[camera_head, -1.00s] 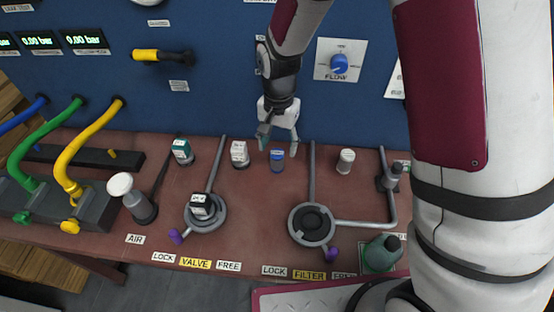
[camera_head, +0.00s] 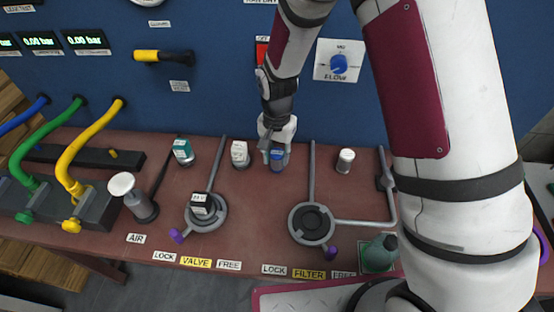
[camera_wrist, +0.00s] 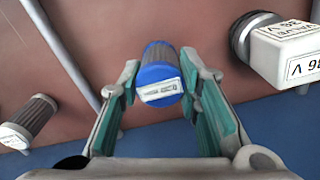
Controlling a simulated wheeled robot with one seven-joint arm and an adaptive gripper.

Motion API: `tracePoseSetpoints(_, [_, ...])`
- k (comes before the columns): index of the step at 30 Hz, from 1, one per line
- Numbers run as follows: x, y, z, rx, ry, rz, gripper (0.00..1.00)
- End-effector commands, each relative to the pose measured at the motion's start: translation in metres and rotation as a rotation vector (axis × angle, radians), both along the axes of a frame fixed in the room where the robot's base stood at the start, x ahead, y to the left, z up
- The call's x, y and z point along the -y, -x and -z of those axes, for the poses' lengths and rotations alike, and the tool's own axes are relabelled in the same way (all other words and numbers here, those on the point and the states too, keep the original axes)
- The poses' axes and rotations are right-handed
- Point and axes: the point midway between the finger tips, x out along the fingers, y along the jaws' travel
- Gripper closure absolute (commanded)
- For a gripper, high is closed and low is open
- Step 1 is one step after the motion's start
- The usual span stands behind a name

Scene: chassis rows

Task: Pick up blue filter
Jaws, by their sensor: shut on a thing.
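The blue filter (camera_head: 277,160) stands on the brown bench near the blue back panel, a small cylinder with a blue cap. In the wrist view the filter (camera_wrist: 160,76) shows its blue cap with a white label and a dark body. My gripper (camera_head: 276,158) is down around the filter. In the wrist view my gripper (camera_wrist: 160,88) has its green-padded fingers on either side of the blue cap, shut on it. The filter appears still at the bench surface; I cannot tell whether it is lifted.
A white-capped valve (camera_head: 240,153) stands close to the left of the filter, a green-capped one (camera_head: 183,151) farther left. A white-topped cylinder (camera_head: 345,161) stands to the right. The filter socket (camera_head: 311,223) with its purple-ended lever and the valve socket (camera_head: 207,213) are in front.

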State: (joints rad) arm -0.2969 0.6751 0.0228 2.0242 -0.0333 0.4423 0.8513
Motion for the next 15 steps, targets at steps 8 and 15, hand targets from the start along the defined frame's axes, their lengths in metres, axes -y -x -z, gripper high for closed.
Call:
tracePoseSetpoints(8, [0.0, 0.0, -0.001, 0.0, 0.0, 0.0, 0.96])
tracePoseSetpoints(15, [0.0, -0.001, -0.017, 0.003, -0.001, 0.0, 0.96])
